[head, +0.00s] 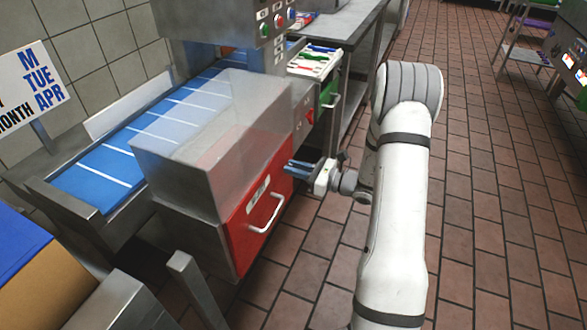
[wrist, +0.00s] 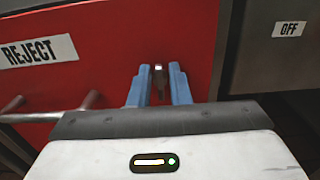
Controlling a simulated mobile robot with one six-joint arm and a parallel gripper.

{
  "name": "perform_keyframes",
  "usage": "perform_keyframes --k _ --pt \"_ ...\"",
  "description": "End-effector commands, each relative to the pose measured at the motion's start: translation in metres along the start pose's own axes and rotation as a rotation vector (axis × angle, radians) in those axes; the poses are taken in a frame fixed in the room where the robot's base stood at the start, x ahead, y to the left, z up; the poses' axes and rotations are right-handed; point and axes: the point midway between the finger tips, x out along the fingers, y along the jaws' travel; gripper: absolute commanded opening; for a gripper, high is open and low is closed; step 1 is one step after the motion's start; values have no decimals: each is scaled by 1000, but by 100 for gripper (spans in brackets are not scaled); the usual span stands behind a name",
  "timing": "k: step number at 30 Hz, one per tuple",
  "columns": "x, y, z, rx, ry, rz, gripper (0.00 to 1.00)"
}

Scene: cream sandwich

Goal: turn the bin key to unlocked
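The small metal bin key (wrist: 158,76) sticks out of the red reject bin front (wrist: 110,40), near its right edge in the wrist view. It looks roughly upright there. My gripper (wrist: 159,84) has its two blue fingers on either side of the key, with narrow gaps showing between them, so it looks open around the key. In the head view my gripper (head: 300,168) reaches the right side of the red bin front (head: 262,205). The key cannot be made out in that view.
The bin's handle (head: 266,214) juts out left of my gripper. A clear cover (head: 190,125) stands above the bin beside the blue conveyor (head: 100,165). The tiled floor at right is open.

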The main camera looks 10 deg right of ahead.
Motion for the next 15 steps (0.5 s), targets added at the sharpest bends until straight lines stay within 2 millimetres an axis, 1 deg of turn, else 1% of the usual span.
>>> perform_keyframes --k 1,5,6,8,9,15 --pt "0 0 0 0 0 -1 12" --pt "0 -1 0 -1 0 -2 1" --pt "0 -1 0 -1 0 -2 0" --pt "-1 -1 0 -1 0 -3 0" --pt "6 4 0 0 0 -3 0" --pt "0 0 0 21 2 -2 0"
